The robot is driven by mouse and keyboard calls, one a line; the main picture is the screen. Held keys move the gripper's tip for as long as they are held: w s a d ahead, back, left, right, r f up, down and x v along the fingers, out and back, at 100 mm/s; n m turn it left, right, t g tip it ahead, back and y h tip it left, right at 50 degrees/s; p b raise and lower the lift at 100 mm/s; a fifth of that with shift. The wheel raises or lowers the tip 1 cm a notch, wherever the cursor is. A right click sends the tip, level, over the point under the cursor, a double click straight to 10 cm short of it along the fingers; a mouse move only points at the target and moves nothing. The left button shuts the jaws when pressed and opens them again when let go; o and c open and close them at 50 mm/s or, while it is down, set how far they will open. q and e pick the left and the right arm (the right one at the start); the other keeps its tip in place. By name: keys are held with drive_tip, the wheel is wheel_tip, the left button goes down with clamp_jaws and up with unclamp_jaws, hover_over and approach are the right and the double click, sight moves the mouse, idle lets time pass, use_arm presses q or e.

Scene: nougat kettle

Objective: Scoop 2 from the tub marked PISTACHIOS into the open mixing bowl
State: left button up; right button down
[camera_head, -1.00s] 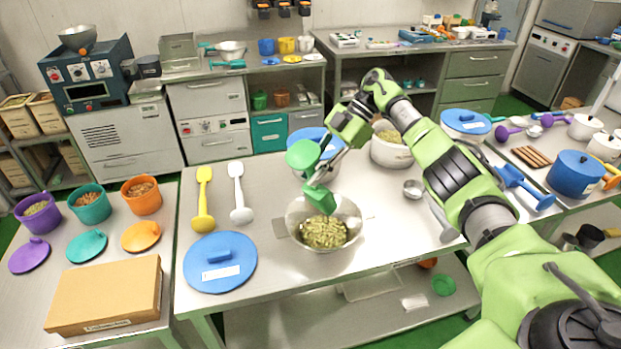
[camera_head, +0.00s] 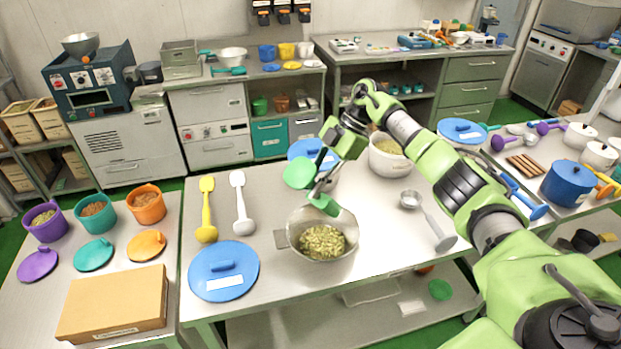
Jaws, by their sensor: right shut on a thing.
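The open metal mixing bowl (camera_head: 290,240) stands near the front of the middle table, with greenish pieces (camera_head: 322,242) inside. My right gripper (camera_head: 322,188) is shut on a green tool, apparently a scoop (camera_head: 323,205), just above the bowl's far rim. A round green part (camera_head: 299,174) shows left of the fingers; I cannot tell whether the scoop carries anything. My left gripper is out of view.
A blue lid (camera_head: 223,270), a yellow scoop (camera_head: 207,210) and a white scoop (camera_head: 241,205) lie left of the bowl. A metal ladle (camera_head: 432,222) lies to its right. A cardboard box (camera_head: 115,305) sits on the left table.

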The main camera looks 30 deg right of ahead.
sight(313, 172)
drive_tip(key=shift+s+r+h+p, duration=0.1)
drive_tip(key=shift+r+h+p, duration=0.2)
drive_tip(key=shift+r+p, duration=0.15)
drive_tip(key=shift+h, duration=0.4)
drive_tip(key=shift+r+t+h, duration=0.15)
drive_tip(key=shift+t+h, duration=0.25)
drive_tip(key=shift+h, duration=0.4)
drive_tip(key=h, duration=0.1)
drive_tip(key=r+t+h, duration=0.1)
drive_tip(key=h, duration=0.1)
drive_tip(key=shift+a+r+n, duration=0.1)
drive_tip(key=shift+n, duration=0.3)
drive_tip(key=shift+r+t+h+b, duration=0.3)
drive_tip(key=shift+r+h, duration=0.1)
drive_tip(key=shift+h, duration=0.8)
drive_tip(key=shift+r+h+b, duration=0.25)
drive_tip(key=shift+h+b, duration=0.45)
drive_tip(key=shift+h, duration=0.2)
drive_tip(key=shift+r+t, duration=0.2)
drive_tip(key=shift+t, duration=0.1)
